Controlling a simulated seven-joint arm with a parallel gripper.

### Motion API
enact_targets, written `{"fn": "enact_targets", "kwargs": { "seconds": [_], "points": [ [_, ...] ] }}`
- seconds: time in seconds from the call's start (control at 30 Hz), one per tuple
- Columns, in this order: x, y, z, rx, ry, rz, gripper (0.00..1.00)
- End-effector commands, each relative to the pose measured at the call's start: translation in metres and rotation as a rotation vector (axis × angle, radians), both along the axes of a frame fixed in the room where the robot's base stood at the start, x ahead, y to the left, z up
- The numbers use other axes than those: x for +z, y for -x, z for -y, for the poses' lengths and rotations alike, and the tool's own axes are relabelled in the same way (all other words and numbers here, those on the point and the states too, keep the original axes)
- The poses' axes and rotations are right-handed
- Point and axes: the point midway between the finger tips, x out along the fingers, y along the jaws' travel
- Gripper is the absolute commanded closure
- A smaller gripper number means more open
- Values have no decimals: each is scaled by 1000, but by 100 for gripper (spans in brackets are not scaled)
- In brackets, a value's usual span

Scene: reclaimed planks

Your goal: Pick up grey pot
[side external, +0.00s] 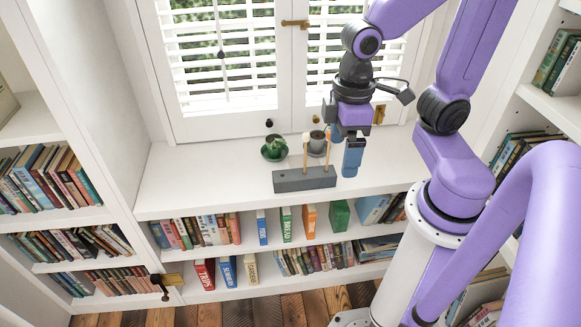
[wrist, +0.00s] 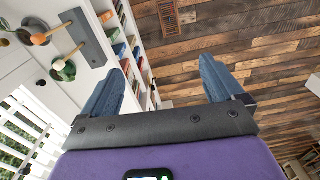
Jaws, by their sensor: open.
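The grey pot (side external: 317,143) stands on the white window shelf, on what looks like a grey saucer, behind a grey block (side external: 304,180) with upright wooden sticks. One stick partly covers the pot. My gripper (side external: 344,152) is open and empty, with its blue fingers just right of the pot and the block, above the shelf. In the wrist view my gripper (wrist: 160,70) has its fingers spread wide with nothing between them. The grey block (wrist: 88,38) and sticks show at upper left there; the pot is partly hidden near a stick head.
A green cup (side external: 274,148) on a green saucer stands left of the pot; it also shows in the wrist view (wrist: 63,70). White shutters (side external: 230,50) stand behind. Shelves with books (side external: 205,230) lie below the shelf's front edge. The shelf's left part is clear.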

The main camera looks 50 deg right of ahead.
Motion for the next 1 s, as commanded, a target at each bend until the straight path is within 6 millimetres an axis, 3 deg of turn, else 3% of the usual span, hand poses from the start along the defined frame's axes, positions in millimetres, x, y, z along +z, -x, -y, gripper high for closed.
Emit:
{"fn": "enact_targets", "kwargs": {
  "seconds": [0.1, 0.2, 0.4, 0.83, 1.0],
  "points": [
    [1, 26, 3, 188, 0, 12, 6],
    [1, 39, 6, 289, 3, 18, 6],
    [0, 48, 9, 362, 6, 21, 8],
    [-1, 44, 8, 343, 6, 23, 8],
    [-7, 7, 2, 224, 18, 58, 8]
  ]
}}
